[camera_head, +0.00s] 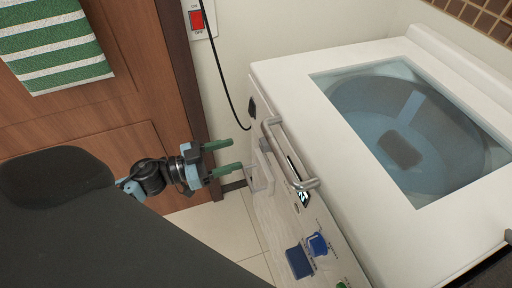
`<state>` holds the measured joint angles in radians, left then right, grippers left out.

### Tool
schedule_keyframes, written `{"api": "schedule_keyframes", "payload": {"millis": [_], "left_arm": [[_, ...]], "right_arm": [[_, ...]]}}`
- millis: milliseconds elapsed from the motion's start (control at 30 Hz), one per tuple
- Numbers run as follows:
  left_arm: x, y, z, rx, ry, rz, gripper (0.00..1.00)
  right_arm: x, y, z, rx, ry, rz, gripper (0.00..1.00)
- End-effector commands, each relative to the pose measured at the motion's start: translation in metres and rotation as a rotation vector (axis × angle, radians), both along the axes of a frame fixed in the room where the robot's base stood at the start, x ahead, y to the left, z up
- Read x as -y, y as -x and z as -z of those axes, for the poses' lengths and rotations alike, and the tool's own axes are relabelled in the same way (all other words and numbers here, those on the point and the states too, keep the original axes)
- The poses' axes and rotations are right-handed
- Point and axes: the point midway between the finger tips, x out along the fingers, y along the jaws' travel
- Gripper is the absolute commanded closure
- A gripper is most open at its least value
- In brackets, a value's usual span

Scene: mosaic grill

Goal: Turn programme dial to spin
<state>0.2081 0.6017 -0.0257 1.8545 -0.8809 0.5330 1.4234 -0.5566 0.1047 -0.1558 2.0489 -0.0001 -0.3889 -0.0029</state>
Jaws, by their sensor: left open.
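A white washing machine (290,80) fills the right of the head view, with a window in its top. On its front panel is a blue knob (318,244), which looks like a dial; its markings are too small to read. A blue square piece (299,262) sits beside it. A green piece (341,285) is cut off at the bottom edge. My left gripper (236,155) is open, with two green fingers apart and nothing between them. It is left of the machine's front, up and left of the blue knob, and apart from it. My right gripper is not in view.
A metal bar handle (280,150) stands out from the machine's front edge, with a smaller pale handle (262,170) beside it. Wooden cabinets with a striped green towel (50,45) are at left. A red switch (197,20) and black cord (222,75) are on the wall.

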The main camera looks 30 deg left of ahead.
Motion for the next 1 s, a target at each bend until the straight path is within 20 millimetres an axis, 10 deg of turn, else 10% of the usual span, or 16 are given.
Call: {"api": "schedule_keyframes", "payload": {"millis": [533, 1000], "left_arm": [[0.044, -0.051, -0.001, 0.002, 0.003, -0.002, 0.4], [0.05, -0.058, 0.0, 0.0, 0.001, -0.002, 0.44]], "right_arm": [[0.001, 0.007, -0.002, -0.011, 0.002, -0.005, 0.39], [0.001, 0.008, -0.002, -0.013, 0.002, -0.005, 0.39]]}}
